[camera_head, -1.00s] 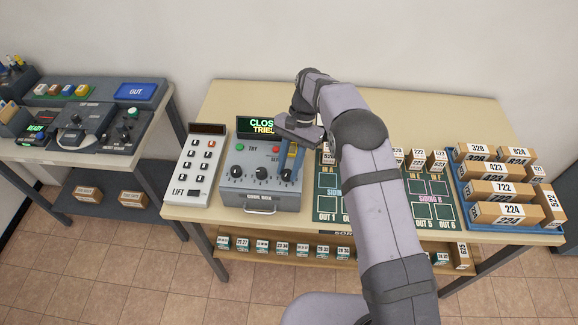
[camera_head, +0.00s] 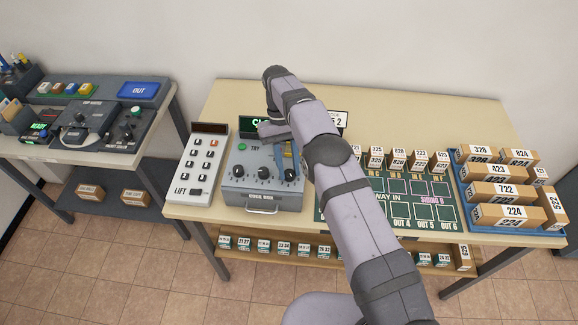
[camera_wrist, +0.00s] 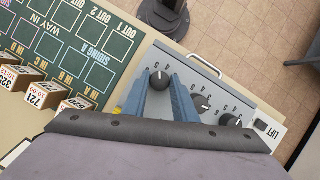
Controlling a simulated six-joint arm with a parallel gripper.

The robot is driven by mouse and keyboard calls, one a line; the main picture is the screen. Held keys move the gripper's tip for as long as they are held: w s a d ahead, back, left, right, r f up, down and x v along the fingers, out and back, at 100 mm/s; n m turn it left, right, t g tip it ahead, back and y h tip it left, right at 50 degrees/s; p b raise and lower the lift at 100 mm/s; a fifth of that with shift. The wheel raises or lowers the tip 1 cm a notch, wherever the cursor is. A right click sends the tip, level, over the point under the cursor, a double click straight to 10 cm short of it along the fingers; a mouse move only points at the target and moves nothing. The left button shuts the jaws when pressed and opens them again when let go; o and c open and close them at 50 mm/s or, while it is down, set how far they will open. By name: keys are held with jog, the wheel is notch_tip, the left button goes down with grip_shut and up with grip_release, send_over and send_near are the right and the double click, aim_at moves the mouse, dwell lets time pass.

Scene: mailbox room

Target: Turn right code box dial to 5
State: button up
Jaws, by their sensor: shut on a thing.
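The grey code box (camera_head: 262,197) stands on the table with three black dials on its face. The right dial (camera_head: 290,175) is partly covered by the blue fingers of my gripper (camera_head: 287,160). In the wrist view, seen upside down, my gripper (camera_wrist: 161,84) is shut on the right dial (camera_wrist: 160,80), one finger on each side. Its white mark points up in that picture, toward the box's front edge. The middle dial (camera_wrist: 200,103) and left dial (camera_wrist: 230,122) are free.
The lift panel (camera_head: 202,160) stands close to the box's left. A dark green sorting board (camera_head: 375,185) with small parcels lies to its right, partly under my arm. A blue tray (camera_head: 548,225) of parcels is at the far right.

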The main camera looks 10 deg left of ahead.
aim_at(288, 171)
jog(key=shift+n, duration=0.6)
jog(key=o, duration=1)
jog(key=shift+o, duration=0.2)
jog(key=shift+r, duration=0.15)
jog(key=shift+r+b, duration=0.45)
jog(key=shift+r, duration=0.1)
notch_tip(288, 171, up, 9)
jog(key=p, duration=0.2)
jog(key=shift+f, duration=0.15)
